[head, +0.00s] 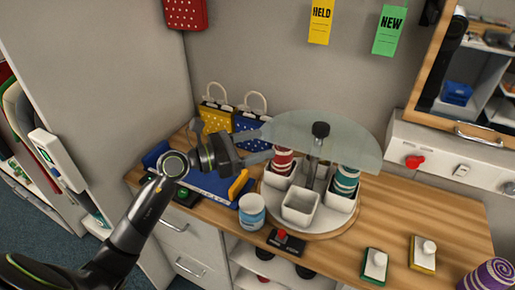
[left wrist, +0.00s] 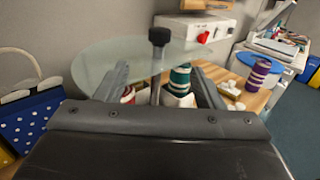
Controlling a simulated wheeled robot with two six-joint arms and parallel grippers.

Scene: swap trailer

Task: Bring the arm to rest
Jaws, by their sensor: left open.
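My left gripper (head: 262,151) is open and reaches in from the left at the edge of the round glass top (head: 345,139) of the carousel. In the left wrist view its two fingers (left wrist: 163,90) stand apart on either side of the carousel's post, and nothing is seen held between them. The carousel's white cups (head: 300,207) sit on a round wooden base below the glass. A red spool (head: 282,161) and a teal striped spool (head: 344,183) stand in two cups. The near cup looks empty. My right gripper is not in view.
A white-and-blue jar (head: 251,211) stands left of the carousel. A small black block with a red knob (head: 286,241) lies in front. Yellow and blue dotted bags (head: 252,127) are behind. A purple spool (head: 490,275) stands at right. The counter (head: 440,215) right of the carousel has free room.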

